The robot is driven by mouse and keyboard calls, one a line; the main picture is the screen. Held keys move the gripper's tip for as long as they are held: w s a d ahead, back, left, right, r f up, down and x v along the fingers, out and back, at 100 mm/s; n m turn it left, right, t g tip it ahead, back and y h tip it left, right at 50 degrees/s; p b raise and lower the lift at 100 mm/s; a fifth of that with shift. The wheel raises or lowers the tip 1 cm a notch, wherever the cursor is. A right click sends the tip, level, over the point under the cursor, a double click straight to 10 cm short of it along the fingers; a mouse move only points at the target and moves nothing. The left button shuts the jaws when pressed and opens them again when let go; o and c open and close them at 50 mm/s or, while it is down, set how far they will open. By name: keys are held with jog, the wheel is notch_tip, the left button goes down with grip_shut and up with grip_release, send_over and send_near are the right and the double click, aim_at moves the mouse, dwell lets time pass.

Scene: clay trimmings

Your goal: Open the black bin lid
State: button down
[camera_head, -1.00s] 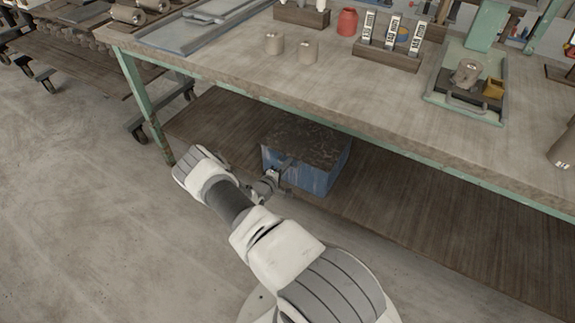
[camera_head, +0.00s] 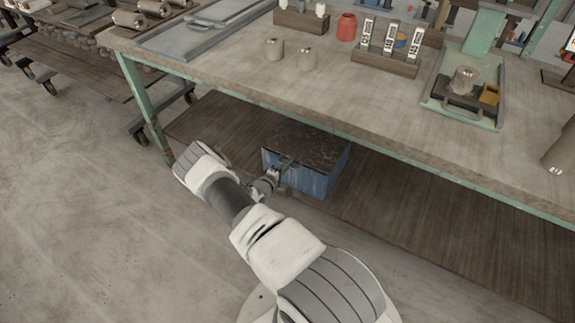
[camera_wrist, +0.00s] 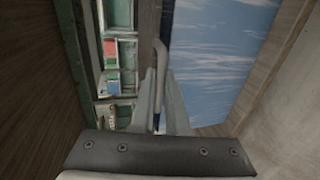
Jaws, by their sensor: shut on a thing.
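The bin is a blue box (camera_head: 312,181) on the lower shelf under the workbench, with a dark, worn-looking lid (camera_head: 308,146) on top. The lid appears to lie flat and closed. My gripper (camera_head: 281,171) is at the bin's front left side, just at the lid's front edge. In the wrist view, my gripper (camera_wrist: 159,82) is shut around a thin grey bent bar, the lid handle (camera_wrist: 160,53). The blue bin wall (camera_wrist: 227,60) fills the right of that view. The fingers hide the lower part of the handle.
The workbench top (camera_head: 235,75) overhangs the bin closely. The wooden lower shelf (camera_head: 420,217) is clear to the right. The bench's green leg (camera_head: 144,105) stands at the left. Two clay-coloured cylinders, a red jar (camera_head: 346,26) and a green tray (camera_head: 463,112) are on the bench.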

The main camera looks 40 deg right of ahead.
jog(key=w+d+r+y+p, duration=0.1)
jog(key=d+r+p, duration=0.1)
jog(key=r+p, duration=0.5)
jog(key=w+d+r+g+y+p, duration=0.1)
jog(key=d+r+y+p, duration=0.1)
jog(key=r+p, duration=0.5)
jog(key=shift+w+d+r+y, duration=0.3)
jog(key=shift+d+r, duration=0.55)
jog(key=shift+r, duration=0.7)
jog(key=c, duration=0.9)
grip_release()
jog(key=shift+s+f, duration=0.1)
jog(key=shift+c, duration=0.2)
jog(key=p+v, duration=0.1)
jog(key=v, duration=1.6)
jog(key=shift+r, duration=0.3)
jog(key=shift+a, duration=0.15)
